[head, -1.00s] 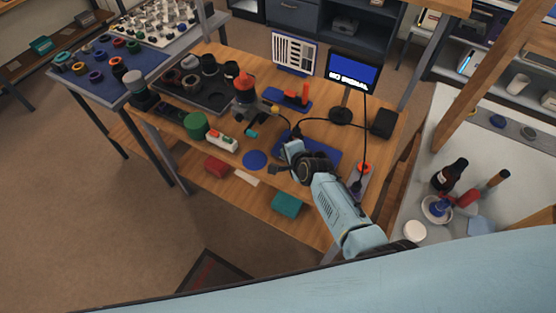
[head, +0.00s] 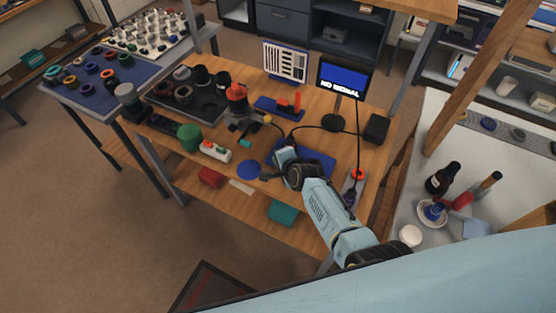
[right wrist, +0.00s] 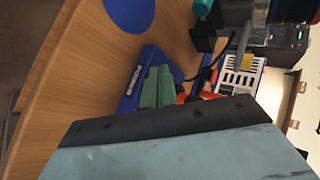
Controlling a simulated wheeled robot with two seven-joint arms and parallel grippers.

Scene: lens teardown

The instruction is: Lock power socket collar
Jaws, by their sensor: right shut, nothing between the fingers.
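An orange-red ring (head: 358,174), which looks like the power socket collar, sits on a grey base near the right edge of the wooden bench. A black plug-like part lies just in front of it, and a cable runs down toward it from the monitor. Whether the collar is locked is too small to tell. My right gripper (head: 279,163) is shut and empty over the bench, left of the collar and by the blue mat (head: 318,160). Its body fills the lower part of the right wrist view, where the collar does not clearly show. My left gripper is not in view.
The monitor (head: 343,78) reads "NO SIGNAL", with a black box (head: 376,128) to its right. A blue disc (head: 248,170), a green cylinder (head: 188,138) and a dark tray (head: 207,107) occupy the bench's left side. A white table (head: 470,150) with bottles stands at right.

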